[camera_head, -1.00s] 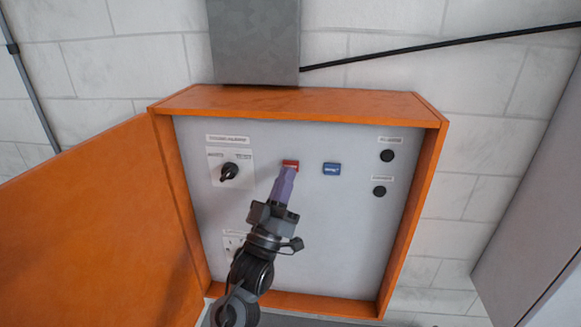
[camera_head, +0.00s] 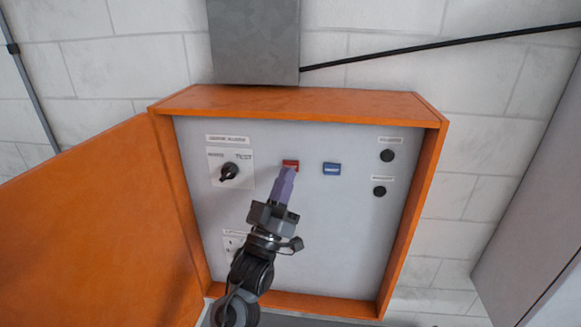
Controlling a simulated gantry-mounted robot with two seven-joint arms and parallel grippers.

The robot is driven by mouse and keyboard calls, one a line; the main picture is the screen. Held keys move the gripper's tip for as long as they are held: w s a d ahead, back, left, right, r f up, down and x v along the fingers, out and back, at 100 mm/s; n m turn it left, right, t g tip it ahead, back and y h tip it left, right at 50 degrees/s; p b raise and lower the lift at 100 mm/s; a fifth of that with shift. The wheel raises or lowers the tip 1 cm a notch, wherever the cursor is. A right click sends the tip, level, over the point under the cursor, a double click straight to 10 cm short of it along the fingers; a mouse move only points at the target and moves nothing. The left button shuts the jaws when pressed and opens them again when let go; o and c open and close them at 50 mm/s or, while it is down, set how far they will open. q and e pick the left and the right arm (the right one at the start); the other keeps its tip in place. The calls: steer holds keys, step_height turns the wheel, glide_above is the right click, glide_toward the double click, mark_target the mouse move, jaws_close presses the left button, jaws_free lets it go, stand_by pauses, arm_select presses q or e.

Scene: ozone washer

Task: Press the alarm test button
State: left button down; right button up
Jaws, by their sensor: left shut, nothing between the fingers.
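An open orange control box (camera_head: 290,101) with a grey panel (camera_head: 345,230) hangs on the wall. A red button (camera_head: 291,163) and a blue button (camera_head: 332,169) sit side by side in the panel's upper middle. Two round black controls (camera_head: 387,156) are at the right, one above the other. I cannot read which is the alarm test button. My left gripper (camera_head: 287,172) is shut and empty, its purple fingers pointing up at the red button and covering its lower edge. Whether they touch it I cannot tell. My right gripper is not in view.
A black rotary switch (camera_head: 229,172) is left of my gripper. The box's orange door (camera_head: 90,230) stands open at the left. A grey duct (camera_head: 254,40) and a black cable (camera_head: 440,45) are above.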

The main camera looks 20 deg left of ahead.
arm_select(q)
steer(key=shift+w, duration=0.1)
stand_by(0.3)
steer(key=shift+w+a, duration=0.1)
steer(key=shift+w, duration=0.2)
steer(key=shift+w, duration=0.15)
stand_by(0.5)
steer(key=shift+w, duration=0.25)
steer(key=shift+s, duration=0.1)
stand_by(0.5)
steer(key=shift+s, duration=0.7)
steer(key=shift+s+d+p, duration=0.1)
steer(key=shift+s+d, duration=0.1)
steer(key=shift+s, duration=0.6)
steer(key=shift+s+d+p, duration=0.1)
steer(key=shift+s+d, duration=0.1)
steer(key=shift+s, duration=0.65)
steer(key=shift+s+d+p, duration=0.1)
steer(key=shift+s+d, duration=0.1)
steer(key=shift+s, duration=0.6)
